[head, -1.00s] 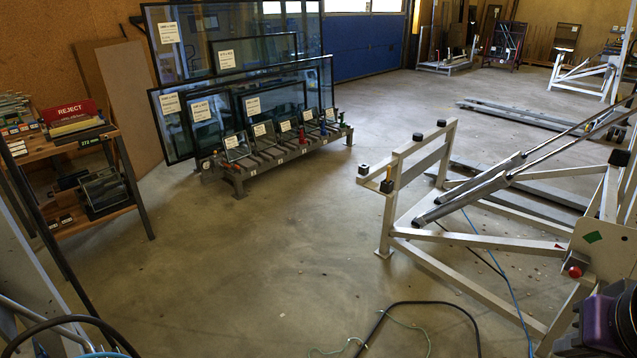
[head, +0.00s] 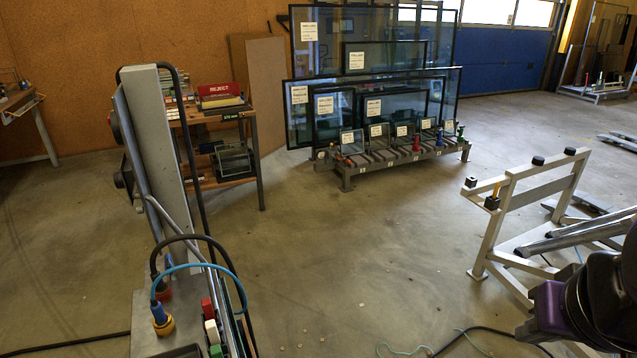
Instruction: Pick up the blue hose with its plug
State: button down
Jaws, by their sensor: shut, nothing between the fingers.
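A blue hose (head: 205,267) arcs over the top of a grey machine base at the lower left of the head view. Its left end runs down to a blue plug (head: 158,312), which sits upright in a yellow-orange collar (head: 163,325). Its right end drops behind the base's right side, where I cannot follow it. A black hose (head: 195,238) arcs just above it and ends at a red fitting (head: 162,290) behind the blue plug. The fingers of my gripper are not in view. A dark and purple part at the lower right seems to belong to my arm, well apart from the hose.
A grey upright post (head: 155,150) rises behind the hoses. Red, white and green blocks (head: 212,330) sit right of the plug. A glass rack (head: 400,155) and a shelf with a REJECT sign (head: 215,90) stand behind. A white tilting frame (head: 525,205) is at right. The middle floor is clear.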

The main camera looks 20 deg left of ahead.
aim_at(157, 308)
jog(key=u, duration=1.35)
jog(key=k+j, duration=0.05)
